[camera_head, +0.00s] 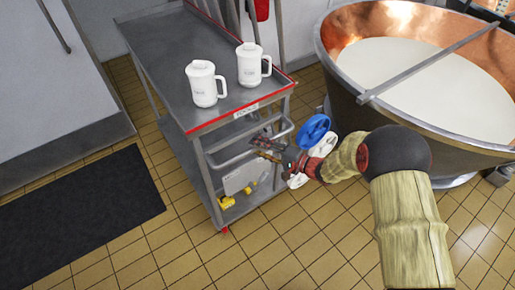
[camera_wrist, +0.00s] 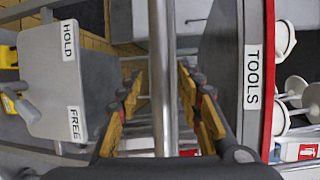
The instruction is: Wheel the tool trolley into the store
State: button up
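The tool trolley (camera_head: 165,60) is a grey metal cart with a red-edged top. A TOOLS label (camera_wrist: 253,75) shows on its end in the wrist view. Its handle bar (camera_head: 250,150) sticks out from the near end. My gripper (camera_head: 270,152) is at this handle. In the wrist view the bar (camera_wrist: 161,50) runs between the two fingers of my gripper (camera_wrist: 160,95), with gaps on both sides. The gripper is open. A grey plate (camera_wrist: 70,80) lettered HOLD and FREE has yellow parts (camera_wrist: 10,102) beside it; their setting is unclear.
Two white jugs (camera_head: 203,85) (camera_head: 250,65) stand on the trolley top. A large copper vat (camera_head: 350,98) of white liquid stands close on the right. A dark mat (camera_head: 80,220) lies left, before a grey panel (camera_head: 35,90) with a bar handle. Tiled floor in front is clear.

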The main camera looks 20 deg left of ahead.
jog(key=shift+w+a, duration=0.15)
jog(key=shift+a, duration=0.2)
jog(key=shift+c, duration=0.3)
grip_shut()
jog(key=shift+f, duration=0.1)
dwell(0.4)
